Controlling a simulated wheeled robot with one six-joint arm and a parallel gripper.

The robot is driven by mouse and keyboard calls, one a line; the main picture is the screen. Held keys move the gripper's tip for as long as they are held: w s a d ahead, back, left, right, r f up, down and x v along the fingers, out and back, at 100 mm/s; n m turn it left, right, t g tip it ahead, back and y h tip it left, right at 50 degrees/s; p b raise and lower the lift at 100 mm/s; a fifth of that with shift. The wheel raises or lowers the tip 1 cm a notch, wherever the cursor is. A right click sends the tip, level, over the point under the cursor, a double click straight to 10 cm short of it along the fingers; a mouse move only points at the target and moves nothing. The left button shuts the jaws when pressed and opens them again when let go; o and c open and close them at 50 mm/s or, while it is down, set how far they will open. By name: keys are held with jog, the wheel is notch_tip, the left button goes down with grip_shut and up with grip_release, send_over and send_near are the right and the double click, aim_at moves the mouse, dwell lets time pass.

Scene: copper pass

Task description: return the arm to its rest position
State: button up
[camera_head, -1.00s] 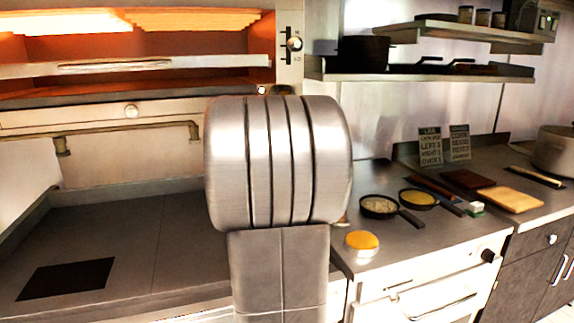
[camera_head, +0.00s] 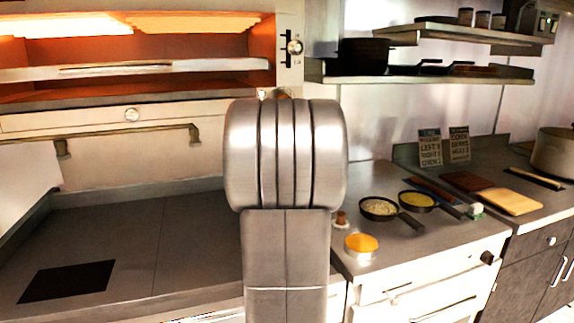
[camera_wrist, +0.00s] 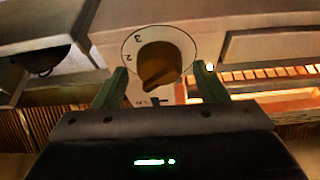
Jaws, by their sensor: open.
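My gripper (camera_wrist: 160,85) shows in the wrist view with its two green fingers apart and nothing between them. Beyond the fingertips is a brown control knob (camera_wrist: 159,62) on a pale numbered dial. I cannot tell from this view how far the fingertips are from the knob. In the head view my own arm stands upright in the middle, and my gripper is hidden behind it. The dial (camera_head: 294,47) on the oven panel shows just above and to the right of the arm.
The oven (camera_head: 135,70) glows orange at the upper left. A steel counter (camera_head: 180,240) lies below it. To the right stand two small pans (camera_head: 379,207) (camera_head: 417,200), a yellow-topped round item (camera_head: 361,243), boards (camera_head: 511,201) and a large pot (camera_head: 555,153). Shelves (camera_head: 430,78) hang above.

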jog(key=b+v, duration=0.1)
jog(key=v, duration=0.6)
jog(key=shift+n, duration=0.3)
